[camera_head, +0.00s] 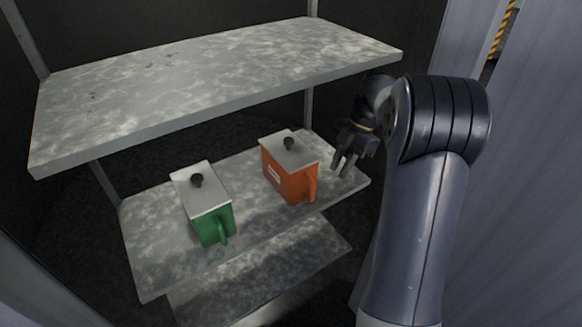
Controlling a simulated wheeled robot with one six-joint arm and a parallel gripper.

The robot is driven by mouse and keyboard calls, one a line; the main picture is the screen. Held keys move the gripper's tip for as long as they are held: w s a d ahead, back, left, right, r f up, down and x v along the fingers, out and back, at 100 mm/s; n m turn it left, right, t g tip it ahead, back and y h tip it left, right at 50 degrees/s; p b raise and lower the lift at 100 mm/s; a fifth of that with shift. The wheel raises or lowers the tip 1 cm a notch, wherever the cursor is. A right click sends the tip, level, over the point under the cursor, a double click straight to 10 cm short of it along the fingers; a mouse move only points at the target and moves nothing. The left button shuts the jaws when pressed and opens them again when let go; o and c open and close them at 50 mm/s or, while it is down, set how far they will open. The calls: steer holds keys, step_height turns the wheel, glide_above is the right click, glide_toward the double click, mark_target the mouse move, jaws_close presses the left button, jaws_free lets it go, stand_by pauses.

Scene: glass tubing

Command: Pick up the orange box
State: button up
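The orange box (289,178) stands upright on the middle shelf, right of centre. It has a pale lid with a dark round knob, a small white label on its left face and an orange handle at its front right. My gripper (343,168) is just to the right of the box, with its fingers pointing down. A gap shows between the two fingers, and nothing is seen between them. The fingers appear apart from the box, though the exact depth between them is hard to tell.
A green box (212,226) with a pale lid and dark knob stands left of the orange box on the middle shelf (158,262). The upper shelf (220,85) hangs above and behind both. A lower shelf (262,277) shows beneath. Bare shelf lies between the boxes.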

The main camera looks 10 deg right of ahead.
mark_target(316, 178)
steer(key=s+a, duration=0.1)
steer(key=a, duration=0.1)
steer(key=s+a+p, duration=0.1)
steer(key=a, duration=0.2)
steer(key=s+a+p, duration=0.1)
steer(key=a, duration=0.1)
steer(key=shift+s+a+f, duration=0.15)
steer(key=shift+f, duration=0.5)
jaws_close()
steer(key=shift+r, duration=0.15)
stand_by(0.8)
